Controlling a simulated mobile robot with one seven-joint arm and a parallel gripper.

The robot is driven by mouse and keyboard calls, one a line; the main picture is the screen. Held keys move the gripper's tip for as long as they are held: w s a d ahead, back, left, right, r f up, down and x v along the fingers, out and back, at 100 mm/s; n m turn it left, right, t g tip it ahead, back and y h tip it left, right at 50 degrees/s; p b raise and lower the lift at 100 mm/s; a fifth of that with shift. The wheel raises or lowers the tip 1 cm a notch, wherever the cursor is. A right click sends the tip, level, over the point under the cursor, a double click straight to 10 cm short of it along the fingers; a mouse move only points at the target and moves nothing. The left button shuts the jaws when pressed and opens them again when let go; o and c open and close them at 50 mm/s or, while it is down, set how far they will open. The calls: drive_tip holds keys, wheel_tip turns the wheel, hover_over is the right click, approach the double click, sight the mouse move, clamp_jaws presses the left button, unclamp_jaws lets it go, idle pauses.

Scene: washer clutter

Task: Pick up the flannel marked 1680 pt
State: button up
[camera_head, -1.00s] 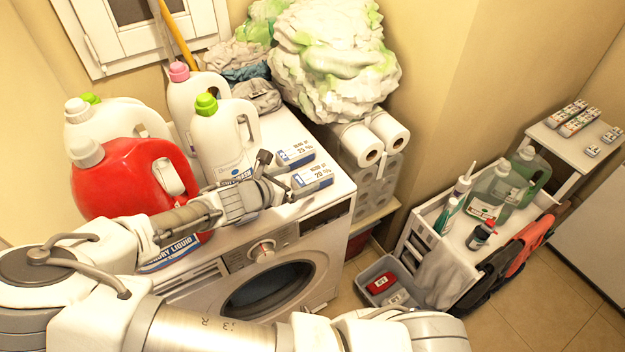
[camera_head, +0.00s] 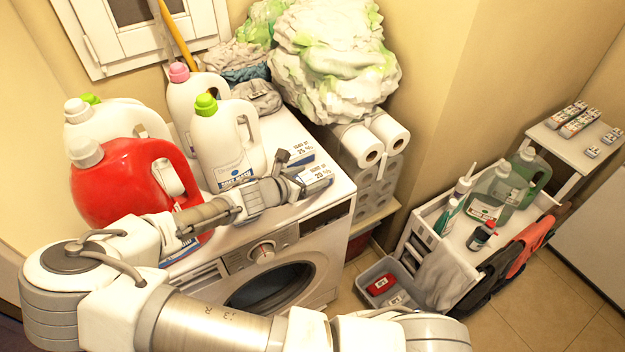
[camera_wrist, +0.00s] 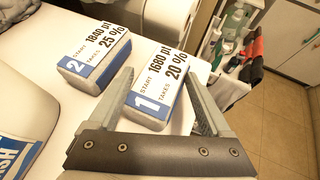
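The flannel marked 1680 pt (camera_head: 316,174) is a small white and blue block near the front right of the washing machine top. My gripper (camera_wrist: 163,76) is open there, with one finger on each side of the flannel's near part. A gap shows between the flannel and the right finger; contact at the left finger cannot be told. In the head view my gripper (camera_head: 289,168) is at the flannel's left end.
A similar block marked 1840 pt (camera_wrist: 95,57) lies just left of the flannel. A white bottle (camera_head: 226,145) and a red detergent jug (camera_head: 125,185) stand to the left. Toilet rolls (camera_head: 358,145) are stacked beside the machine at the right.

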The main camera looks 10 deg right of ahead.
clamp_jaws()
drive_tip(key=shift+f, duration=0.1)
